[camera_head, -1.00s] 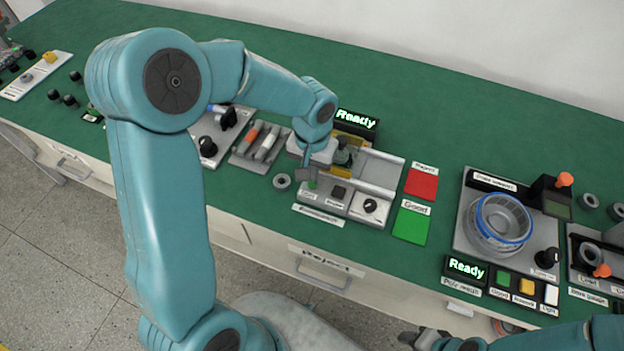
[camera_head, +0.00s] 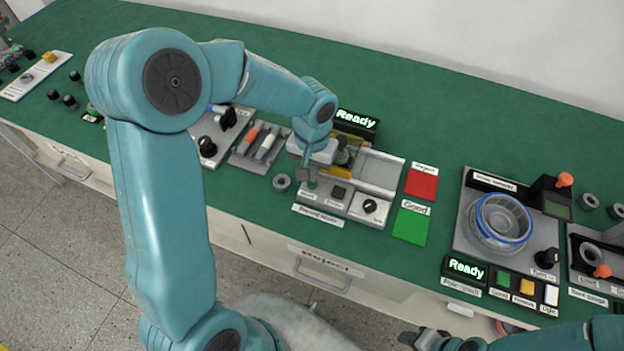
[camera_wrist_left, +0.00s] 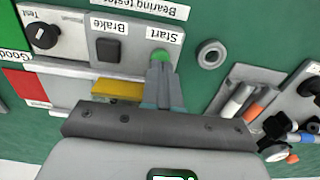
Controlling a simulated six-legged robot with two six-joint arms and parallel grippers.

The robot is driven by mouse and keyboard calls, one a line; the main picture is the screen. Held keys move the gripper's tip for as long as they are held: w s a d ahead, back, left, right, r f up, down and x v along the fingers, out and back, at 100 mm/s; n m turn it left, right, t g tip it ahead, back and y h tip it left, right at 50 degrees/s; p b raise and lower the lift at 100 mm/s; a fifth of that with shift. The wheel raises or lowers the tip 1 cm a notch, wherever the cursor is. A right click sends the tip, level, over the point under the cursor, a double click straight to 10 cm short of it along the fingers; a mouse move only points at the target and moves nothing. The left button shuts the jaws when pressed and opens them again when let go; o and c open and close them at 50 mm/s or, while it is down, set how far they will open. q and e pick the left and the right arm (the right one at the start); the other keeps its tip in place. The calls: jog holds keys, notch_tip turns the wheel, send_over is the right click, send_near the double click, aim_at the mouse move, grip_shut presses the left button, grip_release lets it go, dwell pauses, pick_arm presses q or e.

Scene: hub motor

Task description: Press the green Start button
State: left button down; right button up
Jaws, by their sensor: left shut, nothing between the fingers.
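The green Start button (camera_wrist_left: 160,56) is on the front panel of the bearing tester, beside its "Start" label in the left wrist view. A little of its green shows in the head view (camera_head: 312,185). My left gripper (camera_wrist_left: 160,70) is shut and empty, with its fingertips at the button's edge and overlapping it in the picture. I cannot tell whether they touch it. In the head view my left gripper (camera_head: 305,175) is over the left end of the panel. My right gripper (camera_head: 425,338) is at the bottom edge, partly cut off.
A dark Brake button (camera_wrist_left: 108,50) and a Test knob (camera_wrist_left: 42,36) sit on the same panel. A grey ring (camera_wrist_left: 211,54) lies on the green bench beside it. The tester's screen (camera_head: 357,118) reads "Ready". Red (camera_head: 421,184) and green (camera_head: 411,226) pads lie to the right.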

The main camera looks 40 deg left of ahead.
pick_arm(q)
jog(key=shift+f, duration=0.2)
jog(key=shift+f+b, duration=0.9)
jog(key=shift+b, duration=0.15)
notch_tip(320, 180, up, 14)
jog(key=p, duration=1)
jog(key=shift+r, duration=0.15)
jog(key=shift+s, duration=0.15)
